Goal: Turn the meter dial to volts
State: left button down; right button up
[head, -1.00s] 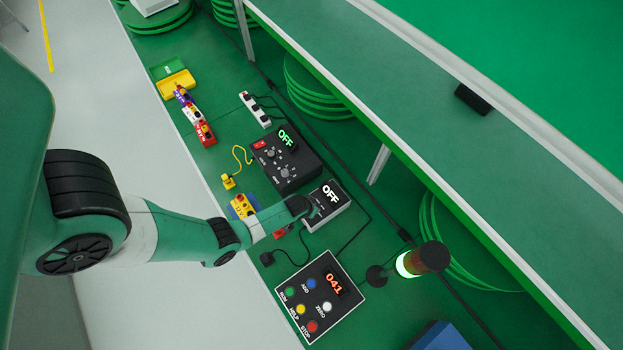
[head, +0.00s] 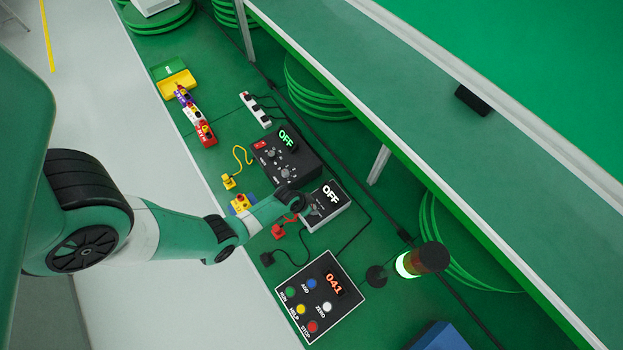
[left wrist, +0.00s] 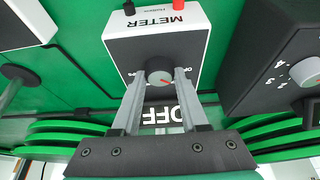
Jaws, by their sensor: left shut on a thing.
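The meter (head: 341,198) is a box with a dark face and white sides, and its display reads OFF in the head view. Small lettering, including OFF, stands beside the dial. My left gripper (left wrist: 160,78) has its two fingers on either side of the dial and is shut on it. In the head view my left gripper (head: 307,210) reaches the meter's lower left part. My right gripper is in neither view.
A black control box (head: 287,166), also showing OFF, stands close beside the meter. A button panel (head: 320,297) reading 041 lies below. Cables cross the green bench.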

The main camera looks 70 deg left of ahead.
pick_arm(q)
jog(key=m+h, duration=0.1)
jog(key=m, duration=0.1)
jog(key=m+h+b, duration=0.1)
jog(key=m, duration=0.2)
jog(key=shift+a, duration=0.15)
jog(key=shift+m+b, duration=0.3)
jog(key=shift+c, duration=2.2)
grip_release()
jog(key=p+v, duration=1.1)
jog(key=p, duration=0.1)
jog(key=shift+s+r, duration=0.2)
jog(key=shift+r, duration=0.05)
